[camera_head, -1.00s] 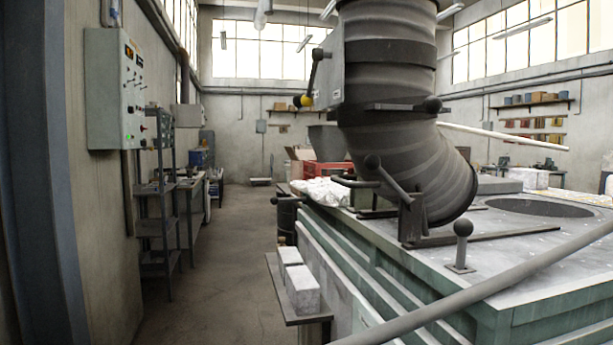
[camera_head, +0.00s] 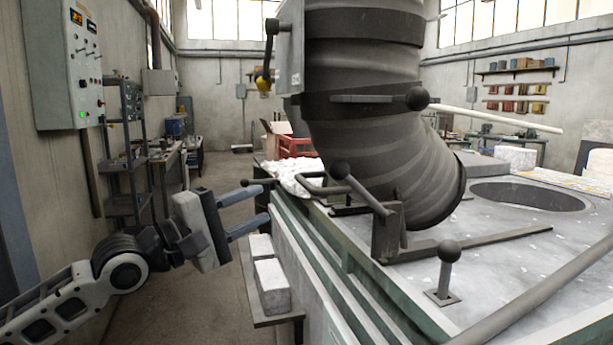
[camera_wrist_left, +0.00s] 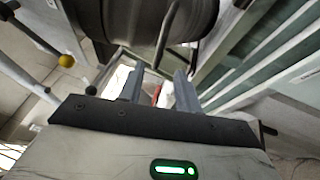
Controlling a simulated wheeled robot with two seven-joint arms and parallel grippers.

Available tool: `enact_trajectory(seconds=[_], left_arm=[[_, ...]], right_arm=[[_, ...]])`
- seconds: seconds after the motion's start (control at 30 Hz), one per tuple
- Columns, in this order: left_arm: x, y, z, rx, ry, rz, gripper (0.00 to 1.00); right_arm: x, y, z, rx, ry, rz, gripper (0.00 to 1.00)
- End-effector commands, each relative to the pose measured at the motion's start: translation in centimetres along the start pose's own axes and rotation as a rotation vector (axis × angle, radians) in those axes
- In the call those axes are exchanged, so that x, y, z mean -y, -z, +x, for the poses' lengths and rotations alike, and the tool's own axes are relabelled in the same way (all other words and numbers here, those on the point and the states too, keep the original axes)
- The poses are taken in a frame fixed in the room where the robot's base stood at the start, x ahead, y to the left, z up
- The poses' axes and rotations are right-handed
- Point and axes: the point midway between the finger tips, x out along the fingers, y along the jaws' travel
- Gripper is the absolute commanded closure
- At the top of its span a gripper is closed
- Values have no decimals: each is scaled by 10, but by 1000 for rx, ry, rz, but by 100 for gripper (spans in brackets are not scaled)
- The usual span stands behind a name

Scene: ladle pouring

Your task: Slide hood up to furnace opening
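The hood (camera_head: 375,130) is a large dark ribbed duct that bends down to the right over the furnace top. My right gripper is out of view.
Pale blocks (camera_head: 271,285) sit on a low shelf beside the furnace (camera_head: 390,310). A control box (camera_head: 65,65) hangs on the left wall. The aisle floor (camera_head: 190,310) is open.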

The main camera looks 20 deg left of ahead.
Motion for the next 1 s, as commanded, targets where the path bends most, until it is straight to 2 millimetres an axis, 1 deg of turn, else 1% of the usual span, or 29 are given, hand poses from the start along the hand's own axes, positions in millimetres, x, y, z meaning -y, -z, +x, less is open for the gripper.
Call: enact_trajectory(seconds=[0.03,0.3,0.4,0.5,0.6,0.7,0.97,1.0], left_arm=[[-7,-2,14,5,-6,-3,66],[-4,-2,72,4,-1,0,66],[-3,-2,89,3,0,3,66],[-2,-1,102,2,1,2,66],[-1,-1,111,1,1,2,66],[0,-1,115,2,2,3,66],[1,-1,116,1,2,3,66],[1,-1,116,1,2,3,72]], right_arm=[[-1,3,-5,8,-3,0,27],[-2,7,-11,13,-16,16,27],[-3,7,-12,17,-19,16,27],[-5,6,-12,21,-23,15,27],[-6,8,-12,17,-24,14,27],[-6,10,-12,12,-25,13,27],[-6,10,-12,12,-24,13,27],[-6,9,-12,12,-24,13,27]])
